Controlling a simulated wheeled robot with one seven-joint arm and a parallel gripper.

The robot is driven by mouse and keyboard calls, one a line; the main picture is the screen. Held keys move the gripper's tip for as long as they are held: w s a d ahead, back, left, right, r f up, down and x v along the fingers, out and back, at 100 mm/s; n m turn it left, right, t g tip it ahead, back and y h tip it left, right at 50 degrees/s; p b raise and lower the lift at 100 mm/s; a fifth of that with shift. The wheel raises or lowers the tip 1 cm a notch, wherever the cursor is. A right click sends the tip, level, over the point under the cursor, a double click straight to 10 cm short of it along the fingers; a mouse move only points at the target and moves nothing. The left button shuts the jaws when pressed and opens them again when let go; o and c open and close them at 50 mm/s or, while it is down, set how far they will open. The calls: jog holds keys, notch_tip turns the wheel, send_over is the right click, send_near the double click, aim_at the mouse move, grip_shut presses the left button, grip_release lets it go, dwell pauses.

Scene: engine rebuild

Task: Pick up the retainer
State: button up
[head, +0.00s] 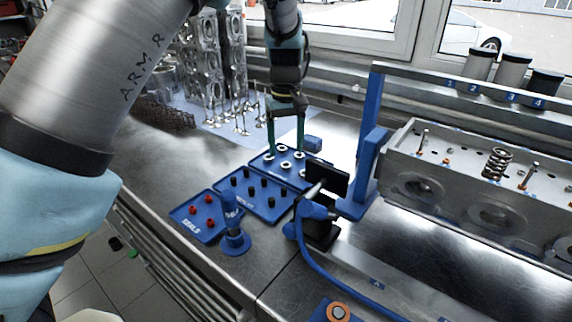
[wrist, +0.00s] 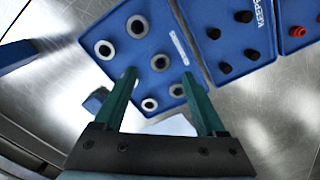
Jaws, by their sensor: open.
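The retainers are pale metal rings with dark centres on a blue tray (wrist: 122,14). In the head view the tray's retainers (head: 286,165) sit below and around the fingers. My gripper (head: 286,150) points down over this tray, its two green fingers apart and nothing held. In the wrist view my gripper (wrist: 159,76) has its left finger partly covering one retainer. I cannot tell the exact height of the fingertips above the tray.
A tray of black keepers (head: 229,197) and a tray of red seals (head: 181,219) adjoin on the left. A blue post tool (head: 233,236) stands in front. A blue stand (head: 366,150) and cylinder head (head: 440,165) are to the right. Valves (head: 243,118) stand behind.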

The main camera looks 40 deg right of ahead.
aim_at(286, 167)
jog(key=shift+s+f+p, duration=0.1)
jog(key=shift+f+p, duration=0.7)
jog(key=shift+f, duration=1.45)
grip_shut()
